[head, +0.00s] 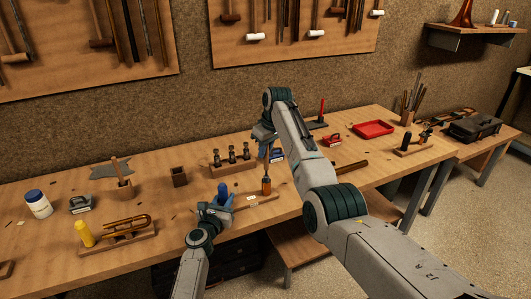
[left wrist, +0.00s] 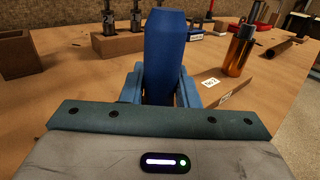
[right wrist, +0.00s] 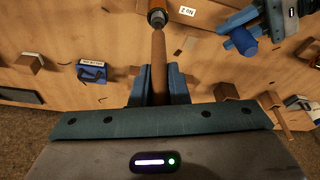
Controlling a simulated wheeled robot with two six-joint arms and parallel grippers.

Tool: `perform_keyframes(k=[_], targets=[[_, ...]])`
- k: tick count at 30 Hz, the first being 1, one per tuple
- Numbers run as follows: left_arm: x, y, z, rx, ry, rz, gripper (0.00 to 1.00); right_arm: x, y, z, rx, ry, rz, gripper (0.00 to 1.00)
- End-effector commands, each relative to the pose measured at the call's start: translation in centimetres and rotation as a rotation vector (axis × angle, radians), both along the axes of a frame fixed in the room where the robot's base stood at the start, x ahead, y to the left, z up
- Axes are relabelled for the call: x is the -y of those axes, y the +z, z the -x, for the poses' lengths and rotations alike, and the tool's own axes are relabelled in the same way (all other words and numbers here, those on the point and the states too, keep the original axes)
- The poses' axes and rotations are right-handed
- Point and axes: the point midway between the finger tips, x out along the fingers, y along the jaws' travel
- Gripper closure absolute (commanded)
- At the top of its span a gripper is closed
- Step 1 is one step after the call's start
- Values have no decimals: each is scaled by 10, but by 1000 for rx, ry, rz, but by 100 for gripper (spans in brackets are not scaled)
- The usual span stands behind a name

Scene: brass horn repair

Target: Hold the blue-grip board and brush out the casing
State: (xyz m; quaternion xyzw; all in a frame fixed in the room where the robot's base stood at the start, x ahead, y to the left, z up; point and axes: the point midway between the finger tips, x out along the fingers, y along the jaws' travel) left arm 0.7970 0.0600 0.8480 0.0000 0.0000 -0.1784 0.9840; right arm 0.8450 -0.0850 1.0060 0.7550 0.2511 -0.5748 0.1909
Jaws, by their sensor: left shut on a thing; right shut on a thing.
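The board (head: 257,200) lies on the bench with its blue grip (left wrist: 166,55) standing up at its left end. My left gripper (head: 222,201) is shut on the blue grip. The orange-copper casing (head: 266,187) stands upright on the board's right part; it also shows in the left wrist view (left wrist: 238,54). My right gripper (right wrist: 159,88) is shut on the brush's wooden handle (right wrist: 159,63), above the casing. The brush's lower end is at the casing's mouth; its bristles are hidden, and I cannot tell how deep they are.
A wooden rack with dark valves (head: 232,163) stands behind the board. A small blue box (right wrist: 92,72) is near the right gripper. A red tray (head: 373,129) lies far right. A tubing stand (head: 118,238) and yellow bottle (head: 84,234) stand left.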

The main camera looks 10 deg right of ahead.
Motion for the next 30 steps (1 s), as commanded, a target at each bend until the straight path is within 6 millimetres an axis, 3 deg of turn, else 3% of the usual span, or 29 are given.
perform_keyframes(k=[18, 30], targets=[[0, -1, 0, -2, 0, -1, 100, 0, 26, 0, 1, 0, -1, 100], [0, -1, 0, -2, 0, -1, 100, 0, 27, 0, 1, 0, -1, 100]])
